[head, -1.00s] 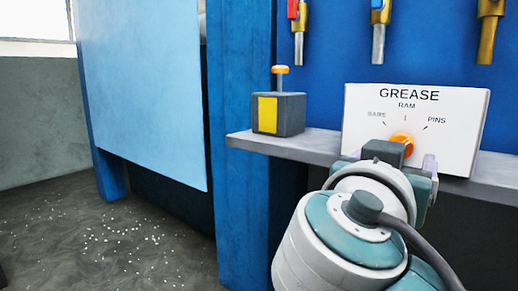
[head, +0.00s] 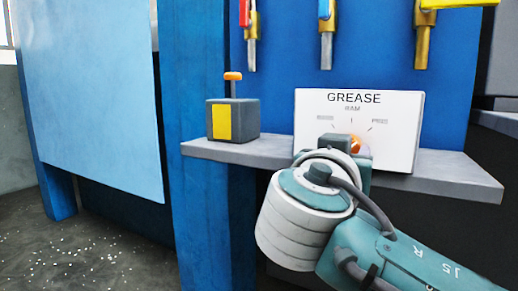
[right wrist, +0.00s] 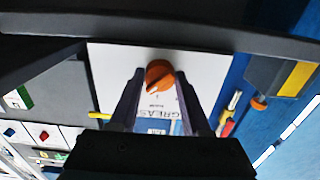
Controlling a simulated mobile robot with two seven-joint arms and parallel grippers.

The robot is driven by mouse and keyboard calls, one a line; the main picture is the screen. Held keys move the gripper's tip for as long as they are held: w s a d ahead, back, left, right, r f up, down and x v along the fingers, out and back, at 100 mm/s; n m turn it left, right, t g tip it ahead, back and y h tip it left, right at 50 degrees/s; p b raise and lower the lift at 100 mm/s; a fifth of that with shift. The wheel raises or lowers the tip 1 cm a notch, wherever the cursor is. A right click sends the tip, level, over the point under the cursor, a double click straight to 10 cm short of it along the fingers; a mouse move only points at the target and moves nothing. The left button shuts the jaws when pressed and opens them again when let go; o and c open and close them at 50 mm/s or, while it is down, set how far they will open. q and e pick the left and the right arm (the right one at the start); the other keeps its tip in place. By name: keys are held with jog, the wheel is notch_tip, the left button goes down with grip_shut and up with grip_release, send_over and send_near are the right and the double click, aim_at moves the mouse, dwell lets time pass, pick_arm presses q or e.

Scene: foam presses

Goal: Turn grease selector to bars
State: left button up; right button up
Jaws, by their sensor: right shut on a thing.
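The white grease selector panel (head: 312,125) stands on a grey shelf, headed GREASE, with RAM at top centre. The labels at either side are blurred. Its orange knob (head: 356,143) is partly hidden behind my right gripper (head: 350,154). In the right wrist view the knob (right wrist: 158,74) sits between the two dark fingers of my right gripper (right wrist: 160,80), which is shut on it. The knob has a dark mark on its face; which label it points to, I cannot tell. My left gripper is not in view.
A grey box with a yellow face and an orange-topped button (head: 232,120) stands left of the panel on the shelf (head: 270,152). Valves with coloured handles (head: 326,35) hang above. A light blue panel (head: 85,90) fills the left.

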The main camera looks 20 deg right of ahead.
grip_shut()
jog(key=shift+n, duration=0.4)
jog(key=n+p, duration=0.7)
jog(key=n, duration=1)
jog(key=shift+s+r+p, duration=0.1)
jog(key=shift+r+p, duration=0.05)
jog(key=shift+p, duration=0.2)
dwell(0.3)
jog(key=o, duration=0.6)
grip_release()
jog(key=shift+o, duration=0.2)
